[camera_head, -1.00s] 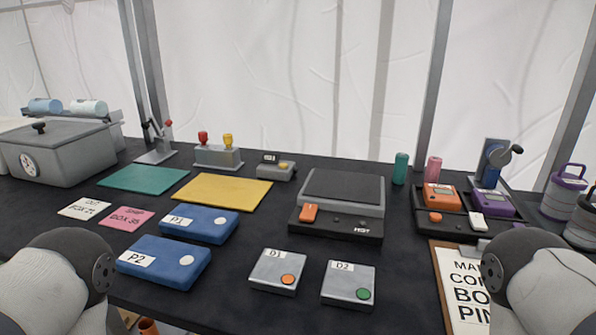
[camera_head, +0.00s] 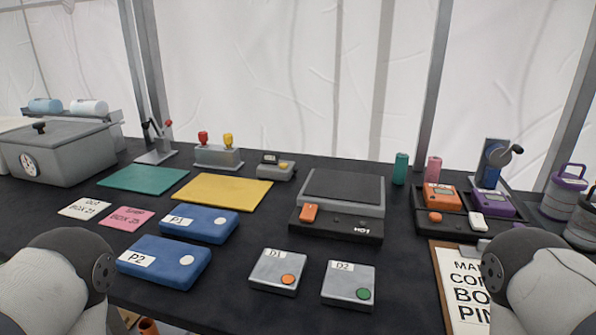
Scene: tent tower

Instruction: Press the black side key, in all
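I cannot tell for certain which part is the black side key. A grey and black machine (camera_head: 343,190), its label too small to read surely, stands mid-table with a dark top plate. An orange rocker (camera_head: 309,213) sits on its black front, and small dark spots beside it are too small to make out. Only rounded links of my two arms show, at the lower left and lower right. Neither gripper is in view.
Blue boxes P1 (camera_head: 199,223) and P2 (camera_head: 165,262) lie left, grey boxes D1 (camera_head: 278,272) and D2 (camera_head: 348,285) in front. A black tray (camera_head: 458,228) with orange and purple meters is right, above a clipboard (camera_head: 441,285). A grey lidded bin (camera_head: 60,155) stands far left.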

